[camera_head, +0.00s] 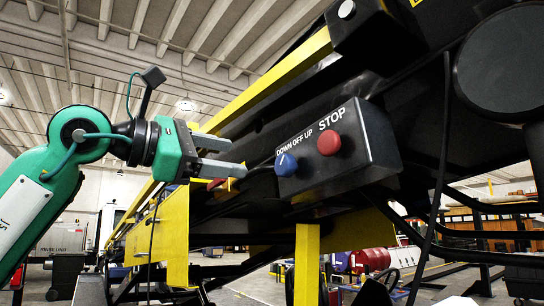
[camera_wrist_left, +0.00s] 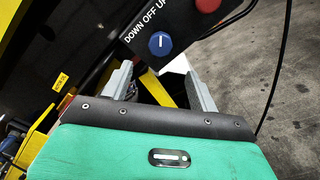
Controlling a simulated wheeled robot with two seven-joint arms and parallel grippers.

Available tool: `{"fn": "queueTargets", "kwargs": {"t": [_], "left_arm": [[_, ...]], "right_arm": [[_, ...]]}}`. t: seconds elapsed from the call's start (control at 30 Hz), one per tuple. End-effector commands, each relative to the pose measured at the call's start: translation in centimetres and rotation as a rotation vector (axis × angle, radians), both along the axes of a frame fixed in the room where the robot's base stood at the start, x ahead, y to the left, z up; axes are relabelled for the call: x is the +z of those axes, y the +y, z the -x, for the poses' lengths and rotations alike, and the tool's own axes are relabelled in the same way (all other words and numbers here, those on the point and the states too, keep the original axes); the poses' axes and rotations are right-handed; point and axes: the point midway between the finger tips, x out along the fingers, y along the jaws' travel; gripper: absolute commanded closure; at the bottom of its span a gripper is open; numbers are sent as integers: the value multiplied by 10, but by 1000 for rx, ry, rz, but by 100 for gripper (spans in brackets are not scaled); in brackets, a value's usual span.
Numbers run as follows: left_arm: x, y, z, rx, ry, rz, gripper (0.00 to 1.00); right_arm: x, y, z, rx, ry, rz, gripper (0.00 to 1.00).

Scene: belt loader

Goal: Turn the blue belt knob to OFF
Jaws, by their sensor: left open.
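The blue belt knob (camera_head: 286,164) is on the front of a black control box (camera_head: 350,170), under the labels DOWN, OFF and UP. It also shows in the left wrist view (camera_wrist_left: 161,44), with a white pointer mark on its face. I cannot tell for certain which label the mark points at. My left gripper (camera_head: 243,156) is open and empty, just left of the knob in the head view. In the left wrist view its two fingers (camera_wrist_left: 159,72) are spread apart, with the knob beyond the gap between them. My right gripper is in neither view.
A red STOP button (camera_head: 329,143) sits on the same box, right of the knob. Yellow loader rails (camera_head: 270,80) and a yellow post (camera_head: 307,262) are near the box. Black cables hang at the right. Open floor shows right in the wrist view.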

Motion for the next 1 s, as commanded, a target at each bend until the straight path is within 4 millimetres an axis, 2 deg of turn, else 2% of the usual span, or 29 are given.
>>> {"fn": "queueTargets", "kwargs": {"t": [0.03,0.1,0.4,0.6,0.9,1.0], "left_arm": [[5,-11,-7,-2,3,-2,40],[5,-24,-16,-3,2,-2,40],[3,-66,-48,-3,3,1,40],[1,-77,-56,-1,2,2,40],[0,-78,-57,-1,2,1,40],[0,-78,-57,-1,2,1,59]], "right_arm": [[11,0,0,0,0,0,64],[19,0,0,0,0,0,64],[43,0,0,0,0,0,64],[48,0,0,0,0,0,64],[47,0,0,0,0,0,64],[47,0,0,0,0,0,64]]}}
